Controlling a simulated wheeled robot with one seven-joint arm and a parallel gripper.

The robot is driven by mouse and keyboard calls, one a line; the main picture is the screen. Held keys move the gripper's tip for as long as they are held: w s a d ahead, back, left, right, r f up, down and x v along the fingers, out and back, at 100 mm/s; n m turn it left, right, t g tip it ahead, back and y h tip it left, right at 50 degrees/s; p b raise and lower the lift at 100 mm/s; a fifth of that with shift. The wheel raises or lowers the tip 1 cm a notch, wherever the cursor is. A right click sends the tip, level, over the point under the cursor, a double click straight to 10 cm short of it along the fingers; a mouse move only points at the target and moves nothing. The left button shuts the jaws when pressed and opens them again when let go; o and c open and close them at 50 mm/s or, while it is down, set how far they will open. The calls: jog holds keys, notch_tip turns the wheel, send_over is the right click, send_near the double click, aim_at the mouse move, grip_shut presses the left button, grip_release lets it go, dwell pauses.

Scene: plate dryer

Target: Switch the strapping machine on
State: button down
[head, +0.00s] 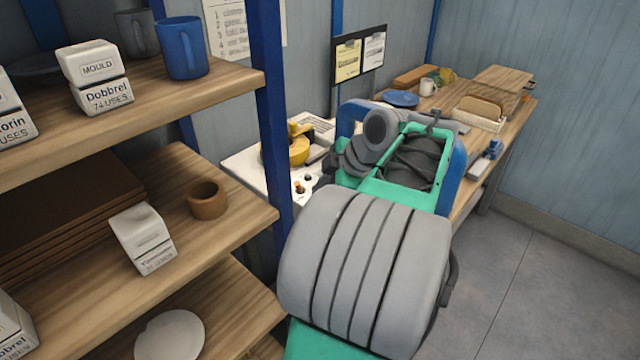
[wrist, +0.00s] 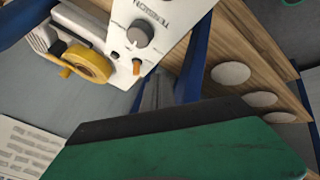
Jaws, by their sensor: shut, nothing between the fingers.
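The strapping machine (head: 243,166) is a white box with a yellow tape roll (head: 272,152), left of my arm in the head view. In the wrist view its white panel (wrist: 121,45) has a grey round knob (wrist: 140,33) marked TENSION, a small dark button and an orange switch (wrist: 136,67). The switch's exact setting is too small to tell. My gripper (wrist: 158,78) is shut and empty, its grey fingertips just below the orange switch in the wrist view. A gap seems to show between them, but contact is hard to judge. In the head view my arm hides the gripper.
Wooden shelves (head: 225,85) hold cups (head: 183,48) and white mould blocks. The bench (head: 505,80) continues behind my arm with a blue plate and a rack. Floor (head: 520,270) on the right is clear.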

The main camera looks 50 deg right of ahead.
aim_at(295, 195)
jog(key=shift+w+d+f+p, duration=0.3)
jog(key=shift+w+f, duration=0.5)
jog(key=shift+w, duration=0.45)
jog(key=shift+w+d+f+p, duration=0.3)
jog(key=shift+w+f, duration=0.45)
jog(key=shift+w, duration=0.45)
jog(key=shift+w+d+f+p, duration=0.2)
jog(key=shift+w+f+p, duration=0.15)
jog(key=shift+w+f, duration=0.7)
jog(key=shift+w+r+p, duration=0.25)
jog(key=shift+r+p, duration=0.1)
jog(key=shift+p, duration=0.1)
